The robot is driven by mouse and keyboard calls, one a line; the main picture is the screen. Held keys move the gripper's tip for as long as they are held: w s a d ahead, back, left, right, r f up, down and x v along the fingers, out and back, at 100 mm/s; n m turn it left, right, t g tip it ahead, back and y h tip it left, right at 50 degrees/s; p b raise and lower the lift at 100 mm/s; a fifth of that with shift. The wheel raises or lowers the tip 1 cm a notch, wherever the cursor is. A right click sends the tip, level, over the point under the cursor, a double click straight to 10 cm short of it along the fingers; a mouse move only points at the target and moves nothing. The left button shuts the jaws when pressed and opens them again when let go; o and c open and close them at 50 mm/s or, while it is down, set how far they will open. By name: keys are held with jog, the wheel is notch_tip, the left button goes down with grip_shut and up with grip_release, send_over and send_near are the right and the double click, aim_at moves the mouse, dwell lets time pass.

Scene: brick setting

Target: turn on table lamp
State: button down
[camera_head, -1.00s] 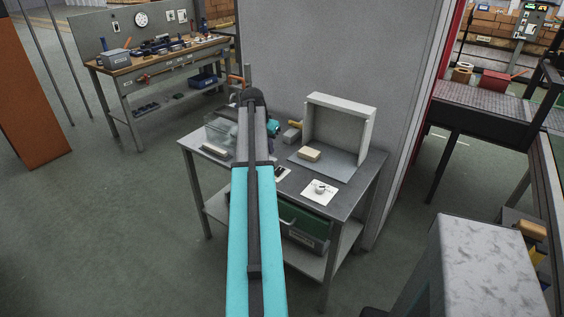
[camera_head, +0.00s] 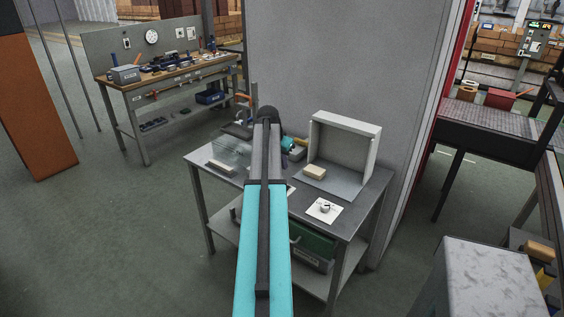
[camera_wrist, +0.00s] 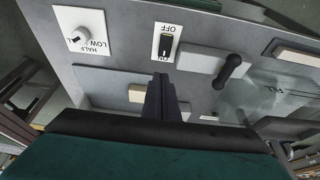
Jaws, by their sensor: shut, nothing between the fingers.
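In the wrist view my gripper (camera_wrist: 162,98) is shut and empty, pointing over the tabletop. A white switch plate marked OFF and ON, with a black switch (camera_wrist: 166,45), lies just beyond the fingertips, apart from them as far as I can tell. A white dial plate marked LOW and HALF, with a round knob (camera_wrist: 79,36), is left of it. The dial plate also shows on the grey table (camera_head: 190,162) in the head view, its knob (camera_head: 325,208) right of my arm. My arm hides most of the switch plate there. I cannot make out a table lamp for certain.
An open white box frame (camera_head: 376,150) stands at the table's back right, with a beige block (camera_head: 315,173) at its front. A black handle (camera_wrist: 228,70) and a clear cover (camera_wrist: 265,95) lie right of the switch. A grey wall (camera_head: 330,60) rises behind.

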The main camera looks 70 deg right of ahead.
jog(key=p+x, duration=0.2)
jog(key=x, duration=0.6)
jog(key=shift+f+p, duration=0.15)
jog(key=shift+p, duration=0.2)
jog(key=shift+a+p+x, duration=0.15)
jog(key=shift+p+x, duration=0.15)
jog(key=shift+x, duration=0.5)
jog(key=shift+a+p+x, duration=0.1)
jog(key=shift+p+x, duration=0.2)
jog(key=shift+x, duration=0.45)
jog(key=shift+w+f, duration=0.1)
